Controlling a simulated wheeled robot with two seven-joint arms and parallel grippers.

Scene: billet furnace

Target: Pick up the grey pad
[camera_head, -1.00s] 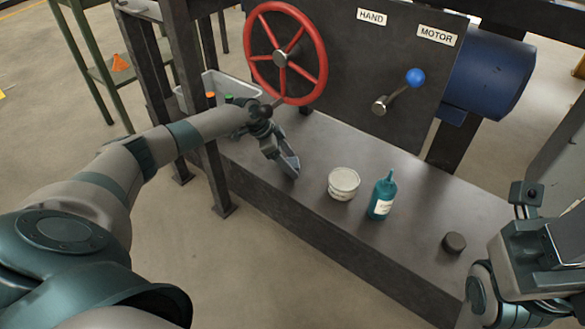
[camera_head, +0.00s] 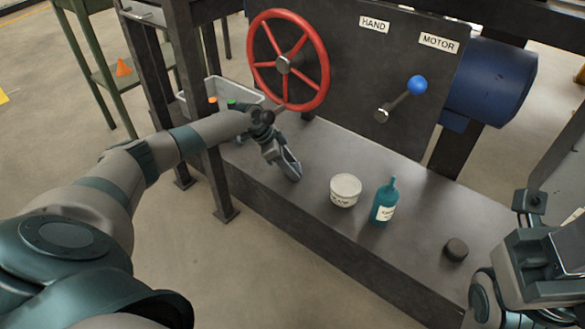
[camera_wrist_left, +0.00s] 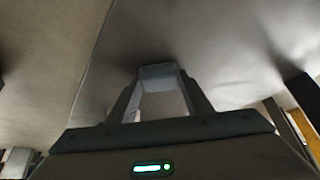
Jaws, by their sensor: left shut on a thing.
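My left gripper (camera_head: 289,168) is low at the bench top, left of the white tub. Its fingers are shut on the grey pad, a small blue-grey piece that shows between the fingertips in the left wrist view (camera_wrist_left: 160,72). In the head view the fingers mostly hide the pad. I see no clear gap between it and the bench. Part of my right arm and hand (camera_head: 530,235) shows at the right edge; its fingers cannot be made out clearly.
The dark bench (camera_head: 315,215) carries a white tub (camera_head: 344,190), a teal bottle (camera_head: 384,203) and a dark round puck (camera_head: 455,250). A red handwheel (camera_head: 322,62) and a blue-knobbed lever (camera_head: 400,102) are behind. A grey bin (camera_head: 215,84) stands behind my left forearm.

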